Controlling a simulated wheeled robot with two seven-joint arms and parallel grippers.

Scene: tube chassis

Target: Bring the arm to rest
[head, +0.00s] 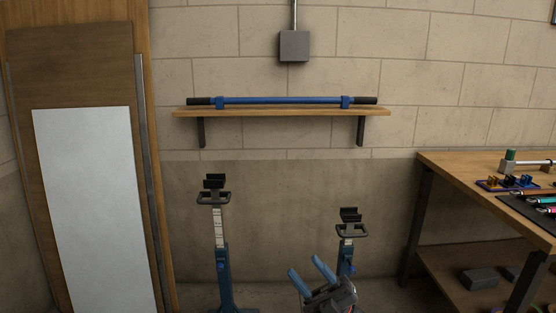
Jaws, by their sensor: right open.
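My right gripper (304,265) shows at the bottom of the head view, right of centre. Its two blue fingers are spread apart and point up and to the left, with nothing between them. It is in front of the lower part of the right stand (348,228) and hides some of it. My left gripper is out of view. A long blue tube (280,100) with black ends lies level on the wall shelf (280,112), well above my right gripper and apart from it.
A left stand (216,230) with a black cradle stands upright. A wooden workbench (470,179) with tools is at the right, with a grey block (480,278) on its lower shelf. A panel with a white sheet (95,200) leans at the left.

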